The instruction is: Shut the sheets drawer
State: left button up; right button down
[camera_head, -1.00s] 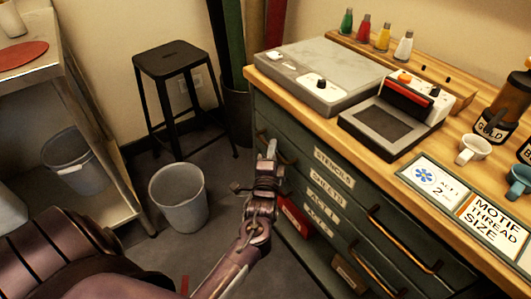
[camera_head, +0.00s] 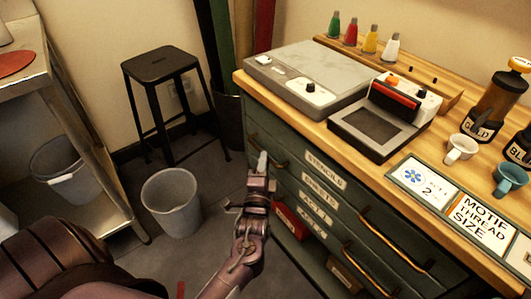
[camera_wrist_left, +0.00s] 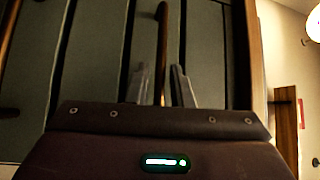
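The green cabinet has a drawer labelled for sheets (camera_head: 320,188), second from the top, just below the stencils drawer (camera_head: 326,165). Whether its front stands out from the others is hard to tell. My left gripper (camera_head: 262,162) is at the left part of the cabinet front and hides some of the drawer fronts there. In the left wrist view its two fingers (camera_wrist_left: 161,85) are apart, with a brass bar handle (camera_wrist_left: 162,45) running between them in the picture. I cannot tell whether they touch it. My right gripper is in neither view.
The wooden worktop (camera_head: 385,155) above the drawers holds a grey machine (camera_head: 310,80), a press (camera_head: 385,120), bottles and mugs. A grey bin (camera_head: 172,203) and a black stool (camera_head: 162,68) stand left of the cabinet. A red item (camera_head: 287,220) shows low in the cabinet.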

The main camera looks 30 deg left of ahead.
pick_arm(q)
jog(key=shift+v, duration=2.1)
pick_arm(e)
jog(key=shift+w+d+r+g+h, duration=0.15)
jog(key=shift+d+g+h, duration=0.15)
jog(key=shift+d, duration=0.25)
